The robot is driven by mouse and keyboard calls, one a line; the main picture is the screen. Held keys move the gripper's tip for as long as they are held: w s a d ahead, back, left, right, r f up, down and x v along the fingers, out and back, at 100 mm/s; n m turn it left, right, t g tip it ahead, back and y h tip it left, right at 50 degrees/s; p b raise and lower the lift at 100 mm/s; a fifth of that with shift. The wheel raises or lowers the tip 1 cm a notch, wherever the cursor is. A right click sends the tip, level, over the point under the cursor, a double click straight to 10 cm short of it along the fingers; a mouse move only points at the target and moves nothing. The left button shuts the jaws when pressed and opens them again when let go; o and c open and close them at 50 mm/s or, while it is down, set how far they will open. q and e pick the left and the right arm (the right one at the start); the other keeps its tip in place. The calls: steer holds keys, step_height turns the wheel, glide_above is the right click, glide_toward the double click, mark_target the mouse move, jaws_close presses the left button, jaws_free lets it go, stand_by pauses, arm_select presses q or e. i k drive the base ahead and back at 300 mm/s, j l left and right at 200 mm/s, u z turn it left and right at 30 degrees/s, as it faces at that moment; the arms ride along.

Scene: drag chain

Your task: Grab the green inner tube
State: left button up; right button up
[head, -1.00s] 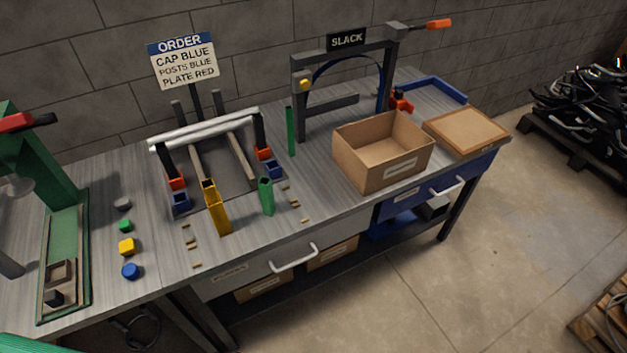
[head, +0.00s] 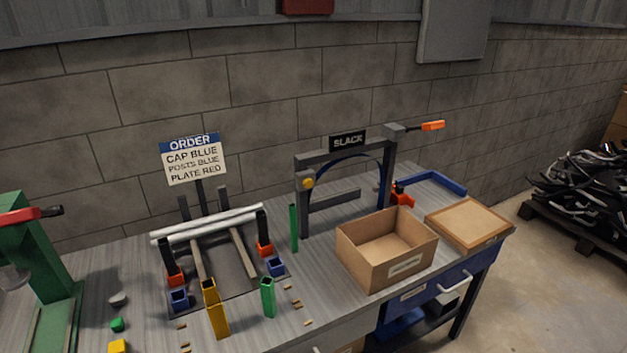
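A short hollow green tube (head: 268,298) stands upright on the grey workbench, right of a taller hollow yellow tube (head: 218,311). A thin, taller green piece (head: 294,228) stands upright farther back, beside the left leg of the dark SLACK frame (head: 305,209). I cannot tell from the picture which green piece is the inner tube. Neither of my grippers shows in the head view.
A rack with white rollers (head: 207,224) stands behind the tubes, with small blue holders (head: 276,266) near it. An open cardboard box (head: 372,269) is to the right. A green press (head: 35,250) stands at left. Small brass pieces lie near the front.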

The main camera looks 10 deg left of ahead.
mark_target(292, 206)
steer(key=i+j+u, duration=0.1)
steer(key=i+j, duration=0.3)
steer(key=j, duration=0.15)
steer(key=i+l+u, duration=0.15)
steer(key=l+u, duration=0.8)
steer(key=l, duration=0.2)
